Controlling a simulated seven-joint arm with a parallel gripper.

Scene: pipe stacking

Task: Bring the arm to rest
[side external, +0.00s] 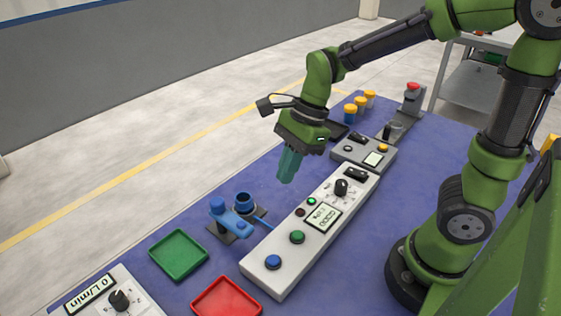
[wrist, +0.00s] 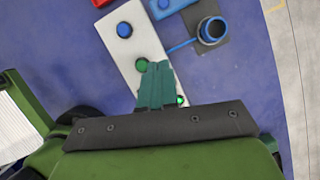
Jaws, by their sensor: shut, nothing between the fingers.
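My gripper (side external: 288,166) hangs in the air above the blue table mat (side external: 344,254), on the far side of the long white control panel (side external: 275,259). Its teal fingers are shut with nothing between them. In the wrist view the shut fingers (wrist: 155,85) cover part of the white panel (wrist: 132,48). The arm is bent, with the fingers pointing down and slightly tilted.
A blue fixture (side external: 232,218) with a blue ring (side external: 245,202) stands left of the gripper. A green tray (side external: 178,255) and a red tray (side external: 227,300) lie nearer. A grey box (side external: 363,153) and several yellow-topped containers (side external: 360,104) stand behind.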

